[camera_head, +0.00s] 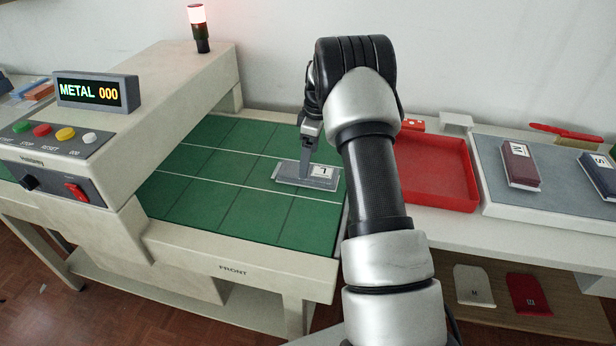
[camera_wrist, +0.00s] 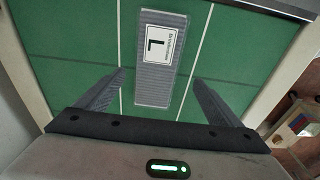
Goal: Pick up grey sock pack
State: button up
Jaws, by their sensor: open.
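The grey sock pack (camera_head: 294,172) lies flat on the green belt of the detector station, near its right edge. It has a white label marked L. In the wrist view my gripper (camera_wrist: 159,75) is open, with a gap between each finger and the pack.
A red tray (camera_head: 436,172) stands to the right of the belt. Beyond it a grey mat (camera_head: 548,165) holds a dark red pack (camera_head: 519,165) and a blue pack (camera_head: 600,175). The metal detector housing (camera_head: 170,75) stands left. The rest of the green belt (camera_head: 215,185) is clear.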

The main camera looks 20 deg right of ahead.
jog(key=f, duration=0.4)
jog(key=w+f, duration=0.1)
jog(key=f, duration=0.1)
jog(key=shift+f+b, duration=0.25)
jog(key=shift+b, duration=0.15)
jog(key=shift+r, duration=0.1)
jog(key=c, duration=1.3)
